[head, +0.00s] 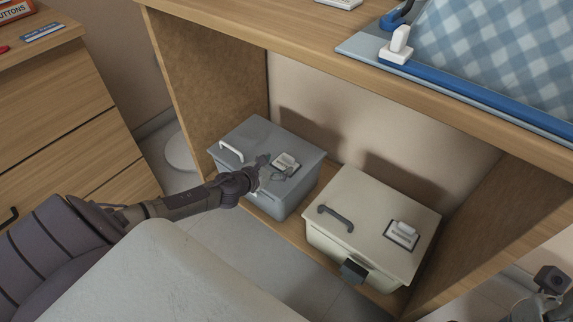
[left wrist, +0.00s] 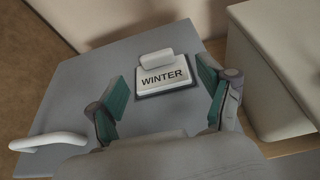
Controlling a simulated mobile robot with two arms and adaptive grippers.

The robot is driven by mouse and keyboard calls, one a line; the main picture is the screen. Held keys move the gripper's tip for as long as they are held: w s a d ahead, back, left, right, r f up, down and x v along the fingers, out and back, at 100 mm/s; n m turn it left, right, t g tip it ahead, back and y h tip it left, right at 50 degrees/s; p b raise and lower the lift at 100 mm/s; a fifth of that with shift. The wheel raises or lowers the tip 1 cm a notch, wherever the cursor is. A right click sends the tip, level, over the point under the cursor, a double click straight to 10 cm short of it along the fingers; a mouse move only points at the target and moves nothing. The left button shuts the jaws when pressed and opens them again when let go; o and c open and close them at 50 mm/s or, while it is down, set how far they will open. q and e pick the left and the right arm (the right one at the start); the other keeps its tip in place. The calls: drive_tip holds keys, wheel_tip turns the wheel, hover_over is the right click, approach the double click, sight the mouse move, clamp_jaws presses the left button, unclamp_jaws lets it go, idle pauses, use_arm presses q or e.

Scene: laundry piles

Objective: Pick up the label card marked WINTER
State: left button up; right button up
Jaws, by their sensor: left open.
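The WINTER label card (left wrist: 162,76) is a white card with a raised grip tab, lying on a dark-edged patch on the grey box's lid. It also shows in the head view (head: 286,161). My left gripper (left wrist: 160,90) is open, its green-padded fingers on either side of the card and apart from it. In the head view my left gripper (head: 268,172) is over the lid of the grey box (head: 255,133). My right gripper is only partly in view at the lower right edge of the head view, and its fingers cannot be made out.
A cream box (head: 365,215) with a dark handle and another white label card (head: 403,232) stands right of the grey box on the low shelf. The wooden desk top (head: 330,66) overhangs both boxes. A wooden drawer unit (head: 60,110) stands at the left.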

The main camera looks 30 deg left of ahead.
sight(287, 159)
use_arm(q)
drive_tip(key=b+x, duration=0.2)
drive_tip(key=x, duration=0.2)
drive_tip(key=shift+w+a+f, duration=0.2)
drive_tip(key=shift+w+f, duration=0.05)
drive_tip(key=shift+f, duration=0.05)
drive_tip(key=shift+w+b, duration=0.3)
drive_tip(key=c, duration=0.9)
